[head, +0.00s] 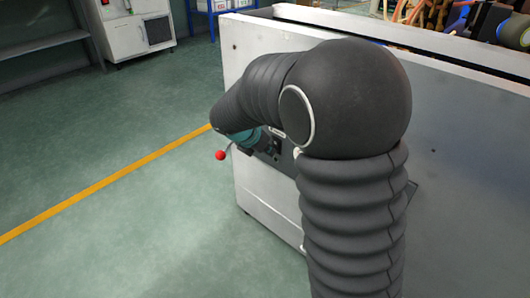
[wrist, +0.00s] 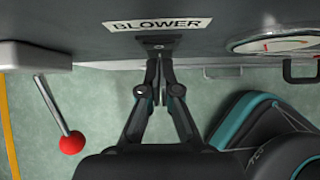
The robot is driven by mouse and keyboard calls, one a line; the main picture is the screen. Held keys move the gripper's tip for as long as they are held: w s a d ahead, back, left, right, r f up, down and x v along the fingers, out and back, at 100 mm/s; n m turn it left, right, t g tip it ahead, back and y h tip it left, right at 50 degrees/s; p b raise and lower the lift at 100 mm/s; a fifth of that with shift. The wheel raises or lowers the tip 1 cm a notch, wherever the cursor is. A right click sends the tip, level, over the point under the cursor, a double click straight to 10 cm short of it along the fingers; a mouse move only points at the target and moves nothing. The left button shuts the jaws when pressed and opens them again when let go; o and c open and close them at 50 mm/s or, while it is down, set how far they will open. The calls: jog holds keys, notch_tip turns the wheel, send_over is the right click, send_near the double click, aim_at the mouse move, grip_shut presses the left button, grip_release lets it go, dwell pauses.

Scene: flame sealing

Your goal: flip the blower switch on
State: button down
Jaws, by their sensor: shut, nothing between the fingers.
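In the wrist view, a white label reading BLOWER (wrist: 158,24) sits on the dark grey panel. Just below it is a small dark switch plate (wrist: 158,44). My gripper (wrist: 160,66) is shut and empty, its fingertips together directly below the switch plate, close to it. I cannot tell whether they touch it. The switch lever's position cannot be made out. In the head view my arm covers much of the machine (head: 262,190), and the switch is not clear there.
A lever with a red ball (wrist: 71,143) sticks out left of my gripper; the red ball (head: 220,155) also shows in the head view. A round gauge (wrist: 275,42) and a handle (wrist: 300,72) are to the right. Green floor left of the machine is clear.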

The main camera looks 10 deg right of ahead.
jog(key=shift+d, duration=0.15)
jog(key=shift+w+d+f+p, duration=0.25)
jog(key=shift+f+p, duration=0.05)
jog(key=shift+p, duration=0.65)
jog(key=shift+d, duration=0.1)
jog(key=shift+r, duration=0.15)
jog(key=shift+w+r+p, duration=0.15)
jog(key=shift+r+p, duration=0.7)
jog(key=s+a+r, duration=0.4)
jog(key=s+a, duration=0.3)
jog(key=a, duration=0.3)
jog(key=shift+s+p, duration=0.25)
jog(key=shift+p, duration=0.2)
